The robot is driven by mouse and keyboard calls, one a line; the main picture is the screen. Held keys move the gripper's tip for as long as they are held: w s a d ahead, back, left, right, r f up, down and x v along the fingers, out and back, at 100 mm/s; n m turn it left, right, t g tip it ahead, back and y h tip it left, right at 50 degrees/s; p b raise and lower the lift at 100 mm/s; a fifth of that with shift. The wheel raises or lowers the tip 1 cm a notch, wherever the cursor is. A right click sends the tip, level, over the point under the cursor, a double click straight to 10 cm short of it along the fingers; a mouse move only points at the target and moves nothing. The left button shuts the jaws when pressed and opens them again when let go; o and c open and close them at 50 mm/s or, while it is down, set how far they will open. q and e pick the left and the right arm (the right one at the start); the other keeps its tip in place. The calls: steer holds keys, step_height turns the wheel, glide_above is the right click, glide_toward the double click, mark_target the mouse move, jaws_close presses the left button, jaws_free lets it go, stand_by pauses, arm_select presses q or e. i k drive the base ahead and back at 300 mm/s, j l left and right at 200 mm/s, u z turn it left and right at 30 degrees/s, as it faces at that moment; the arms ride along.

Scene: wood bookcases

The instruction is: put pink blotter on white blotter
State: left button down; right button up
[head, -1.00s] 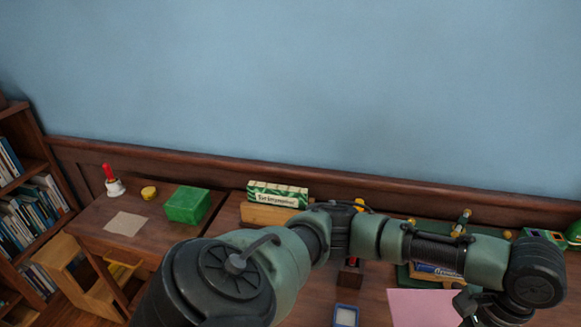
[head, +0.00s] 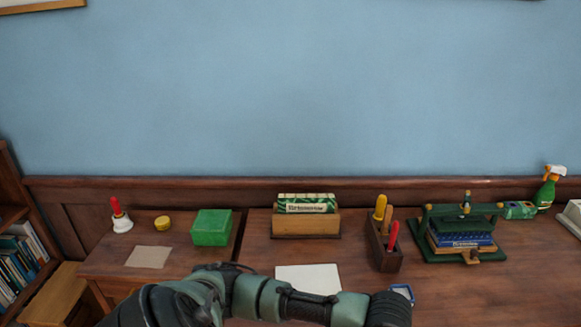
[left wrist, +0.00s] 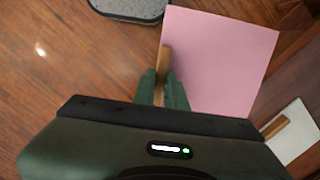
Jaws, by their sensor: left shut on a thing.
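The pink blotter (left wrist: 225,60) is a flat pink sheet with a wooden strip along one edge, seen in the left wrist view. My left gripper (left wrist: 162,82) is shut on that strip, and the sheet extends up and right from the fingers. The white blotter (head: 308,279) lies on the desk in the head view, its near part hidden behind my left arm. A white sheet with a wooden strip (left wrist: 300,143), apparently this blotter, shows at the lower right of the left wrist view, apart from the pink one. My right gripper is not in view.
Behind the white blotter stands a wooden card holder (head: 300,223). To its right are a pen block (head: 383,250), a blue-edged pad (head: 402,292) and a green press (head: 462,250).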

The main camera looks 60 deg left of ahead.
mark_target(307, 282)
steer(key=k+j+z, duration=0.2)
steer(key=j, duration=0.3)
steer(key=k+j+z, duration=0.2)
steer(key=j, duration=0.25)
steer(key=k+j+z, duration=0.15)
steer(key=k+j, duration=0.15)
steer(key=j+z, duration=0.2)
steer(key=j, duration=0.6)
steer(key=k+j+z, duration=0.2)
steer(key=j, duration=0.6)
steer(key=i, duration=0.1)
